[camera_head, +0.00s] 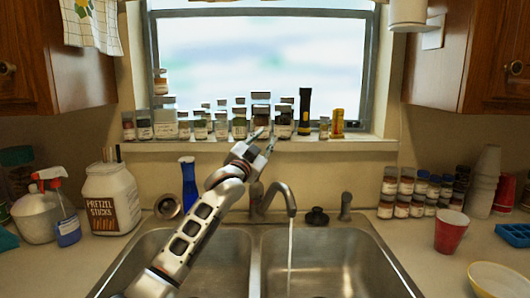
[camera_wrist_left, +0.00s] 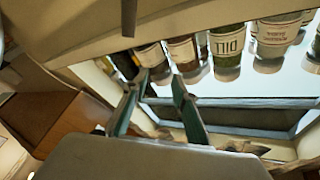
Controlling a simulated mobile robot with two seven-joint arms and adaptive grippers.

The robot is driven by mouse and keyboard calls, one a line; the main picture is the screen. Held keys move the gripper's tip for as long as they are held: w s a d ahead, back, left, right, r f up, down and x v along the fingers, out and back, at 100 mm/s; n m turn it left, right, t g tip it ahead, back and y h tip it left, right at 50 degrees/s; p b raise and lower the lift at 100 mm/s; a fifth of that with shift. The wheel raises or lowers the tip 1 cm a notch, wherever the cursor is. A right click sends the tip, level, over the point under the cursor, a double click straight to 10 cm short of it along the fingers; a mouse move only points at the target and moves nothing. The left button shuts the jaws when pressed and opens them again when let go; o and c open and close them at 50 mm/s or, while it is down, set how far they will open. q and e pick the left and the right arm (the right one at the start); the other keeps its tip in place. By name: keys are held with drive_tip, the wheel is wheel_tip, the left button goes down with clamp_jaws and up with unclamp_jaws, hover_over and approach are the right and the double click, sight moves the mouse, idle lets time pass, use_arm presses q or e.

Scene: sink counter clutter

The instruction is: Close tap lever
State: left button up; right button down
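The dark metal tap (camera_head: 279,188) stands behind the double sink, its spout curving over the right basin. A stream of water (camera_head: 290,250) runs from it. A short upright part, probably the lever, shows at the tap's left, close to my left wrist; its exact position is hard to tell. My left gripper (camera_head: 267,139) is above the tap, in front of the window sill, with its fingers apart and empty. In the left wrist view the gripper (camera_wrist_left: 160,76) has spread fingers pointing toward spice jars, and no tap is recognisable there. My right gripper is out of view.
Spice jars (camera_head: 239,124) and a black flashlight (camera_head: 304,112) line the window sill close to my left gripper. A blue bottle (camera_head: 189,184) stands left of my arm. A dark knob (camera_head: 316,216) and a small dispenser (camera_head: 345,206) stand right of the tap. Both sink basins look empty.

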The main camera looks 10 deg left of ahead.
use_arm(q)
drive_tip(key=shift+r, duration=0.3)
